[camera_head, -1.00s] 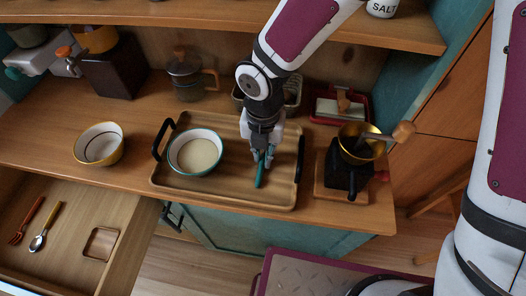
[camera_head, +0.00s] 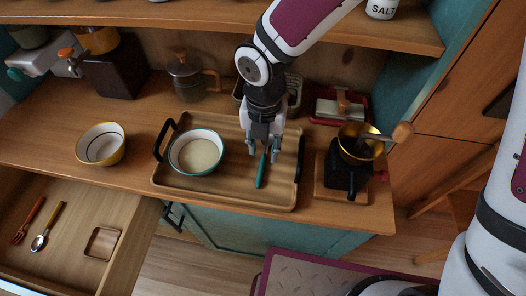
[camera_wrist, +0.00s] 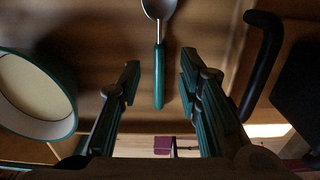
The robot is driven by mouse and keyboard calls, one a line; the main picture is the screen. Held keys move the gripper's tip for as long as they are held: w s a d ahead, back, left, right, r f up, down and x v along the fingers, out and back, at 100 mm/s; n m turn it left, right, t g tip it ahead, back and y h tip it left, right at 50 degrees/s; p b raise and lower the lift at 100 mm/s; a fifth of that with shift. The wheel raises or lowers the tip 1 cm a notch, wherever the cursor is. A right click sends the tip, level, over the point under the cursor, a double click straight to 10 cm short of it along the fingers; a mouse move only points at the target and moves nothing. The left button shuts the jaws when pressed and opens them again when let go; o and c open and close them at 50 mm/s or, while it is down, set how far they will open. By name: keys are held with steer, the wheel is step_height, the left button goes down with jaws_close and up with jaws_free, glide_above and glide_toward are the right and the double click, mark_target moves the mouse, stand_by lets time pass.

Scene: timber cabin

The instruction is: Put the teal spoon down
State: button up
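The teal spoon (camera_head: 261,171) lies on the wooden tray (camera_head: 222,194), to the right of a teal-rimmed bowl. In the wrist view the spoon (camera_wrist: 159,72) shows its teal handle and part of its metal bowl. My gripper (camera_head: 264,157) is just above the tray over the spoon, its fingers spread apart. In the wrist view the open fingers (camera_wrist: 160,85) stand on either side of the handle with a gap to each side. The far end of the spoon is hidden under the gripper in the head view.
The teal-rimmed bowl (camera_head: 195,152) with pale contents stands on the tray's left side. A black tray handle (camera_head: 300,159) rises at the right. A grinder with a brass bowl (camera_head: 359,147) stands farther right. A yellow bowl (camera_head: 100,144) and an open drawer (camera_head: 77,238) are left.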

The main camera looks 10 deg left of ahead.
mark_target(263, 158)
step_height(263, 158, up, 9)
steer(key=p, duration=0.1)
stand_by(0.7)
